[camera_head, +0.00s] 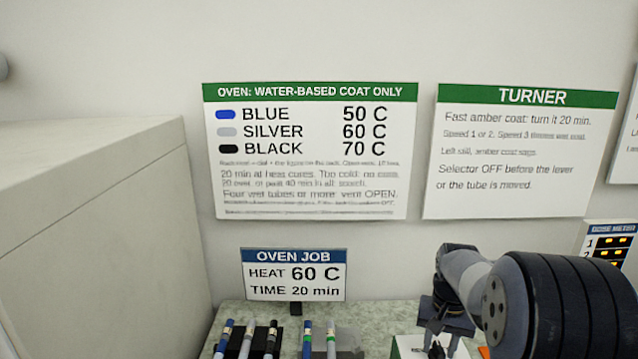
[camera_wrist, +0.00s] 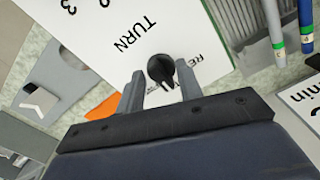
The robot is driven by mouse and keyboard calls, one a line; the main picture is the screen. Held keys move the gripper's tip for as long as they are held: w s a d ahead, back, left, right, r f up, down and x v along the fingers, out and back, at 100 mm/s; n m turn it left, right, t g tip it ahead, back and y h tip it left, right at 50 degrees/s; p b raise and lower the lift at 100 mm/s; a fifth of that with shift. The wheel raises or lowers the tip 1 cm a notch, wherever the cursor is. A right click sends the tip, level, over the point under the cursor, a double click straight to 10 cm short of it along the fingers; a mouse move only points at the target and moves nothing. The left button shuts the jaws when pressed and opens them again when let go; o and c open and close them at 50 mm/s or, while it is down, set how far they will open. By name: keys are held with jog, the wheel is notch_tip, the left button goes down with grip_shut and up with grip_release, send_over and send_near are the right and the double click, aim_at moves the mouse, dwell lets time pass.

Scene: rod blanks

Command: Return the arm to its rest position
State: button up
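My arm (camera_head: 530,295) reaches in from the right in the head view, bent down over the bench. My gripper (camera_wrist: 160,72) points at a white panel (camera_wrist: 105,35) marked "TURN" in the wrist view. Its two fingers stand apart with nothing clamped between them. A black knob (camera_wrist: 161,68) on the panel shows just beyond and between the fingertips. I cannot tell how far the fingers are from it. In the head view my gripper (camera_head: 440,325) is small and partly hidden by the wrist, above a white and green box (camera_head: 428,347).
Several rods (camera_head: 248,340) stand on the speckled bench (camera_head: 375,315), left of the arm. An "OVEN JOB" sign (camera_head: 294,274) reads 60 C, 20 min. A large pale cabinet (camera_head: 100,230) fills the left. Wall notices (camera_head: 310,150) hang behind. An orange piece (camera_wrist: 100,106) lies near the panel.

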jog(key=m, duration=0.4)
jog(key=shift+a+b, duration=0.1)
jog(key=shift+b, duration=0.25)
jog(key=m+b, duration=0.1)
jog(key=m, duration=0.3)
notch_tip(320, 180, up, 11)
jog(key=shift+a, duration=0.1)
